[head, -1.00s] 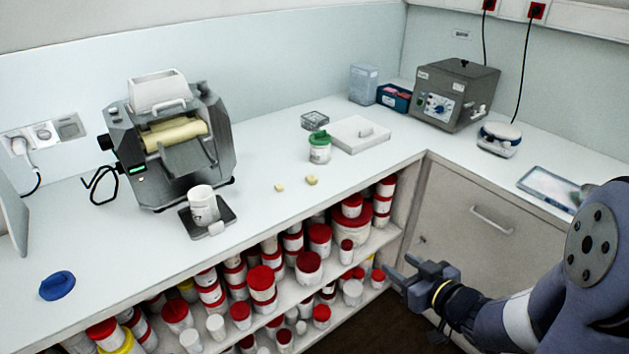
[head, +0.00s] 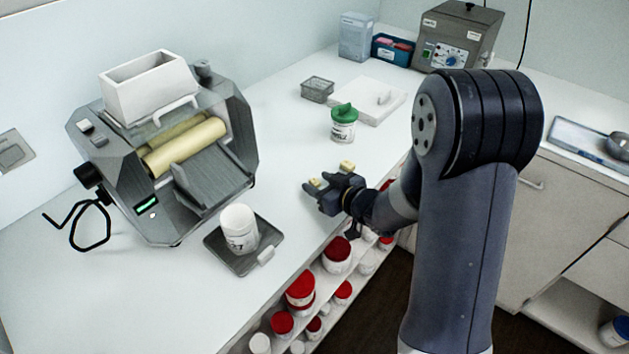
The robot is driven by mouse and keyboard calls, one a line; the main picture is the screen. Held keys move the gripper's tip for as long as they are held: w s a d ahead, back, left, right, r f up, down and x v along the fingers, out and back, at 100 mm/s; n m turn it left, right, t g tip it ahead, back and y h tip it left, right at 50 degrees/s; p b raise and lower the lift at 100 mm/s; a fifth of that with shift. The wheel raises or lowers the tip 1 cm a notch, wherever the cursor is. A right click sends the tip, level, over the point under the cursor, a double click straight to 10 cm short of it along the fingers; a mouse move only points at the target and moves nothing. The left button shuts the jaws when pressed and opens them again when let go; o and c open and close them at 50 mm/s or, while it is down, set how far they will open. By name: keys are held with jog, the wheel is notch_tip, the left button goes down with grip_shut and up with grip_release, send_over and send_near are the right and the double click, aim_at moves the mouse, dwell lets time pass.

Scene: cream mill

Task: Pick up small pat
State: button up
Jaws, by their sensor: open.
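Two pale yellow pats lie on the white counter. The smaller-looking pat (head: 314,182) is on the left, right at my gripper's fingertips. The slightly larger pat (head: 347,166) is a little farther right, just beyond the gripper's body. My gripper (head: 318,183) is open and reaches over the counter's front edge from the right, its fingers pointing left. The left pat shows at or between the fingertips; I cannot tell whether they touch it or how high they are above the counter.
A grey roller mill (head: 165,150) stands on the left. A white jar (head: 239,228) stands on a dark scale tray (head: 222,252) in front of it. Red-lidded jars fill the shelf below.

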jog(key=shift+w+a+f, duration=0.15)
jog(key=shift+w+a, duration=0.1)
grip_shut()
dwell(0.4)
